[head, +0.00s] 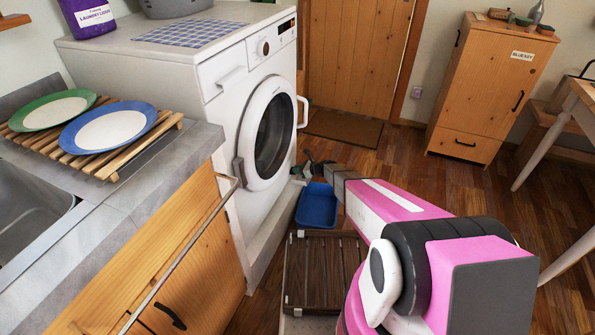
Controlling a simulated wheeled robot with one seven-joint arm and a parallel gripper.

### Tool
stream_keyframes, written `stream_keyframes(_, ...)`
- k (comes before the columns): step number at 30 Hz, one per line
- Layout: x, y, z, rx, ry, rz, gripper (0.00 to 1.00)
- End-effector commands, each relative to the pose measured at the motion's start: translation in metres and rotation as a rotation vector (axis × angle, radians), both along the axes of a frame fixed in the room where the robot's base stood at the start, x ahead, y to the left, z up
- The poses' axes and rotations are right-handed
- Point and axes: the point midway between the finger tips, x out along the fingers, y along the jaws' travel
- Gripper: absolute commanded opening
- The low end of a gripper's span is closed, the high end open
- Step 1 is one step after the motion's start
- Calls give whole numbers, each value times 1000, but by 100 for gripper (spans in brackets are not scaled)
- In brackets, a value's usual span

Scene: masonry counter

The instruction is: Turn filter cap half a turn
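The white washing machine (222,95) stands at centre left with its round door (272,133) facing right. The filter cap cannot be made out; the low front of the machine is seen at a steep angle and my gripper is close to that area. My gripper (308,166) is at the far end of my pink and white arm, low beside the machine's front lower corner. Its fingers are small and dark here, so I cannot tell whether they are open, shut or touching anything. A blue tray (317,206) lies on the floor just below my gripper.
A wooden cabinet (485,90) and a table (585,95) stand at the right. The wooden floor (450,190) between is open.

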Motion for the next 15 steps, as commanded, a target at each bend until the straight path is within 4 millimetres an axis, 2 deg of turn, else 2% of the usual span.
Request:
stream_keyframes(6,-1,0,0,-4,-11,1,0)
stream_keyframes(15,-4,1,0,-46,-126,1,0)
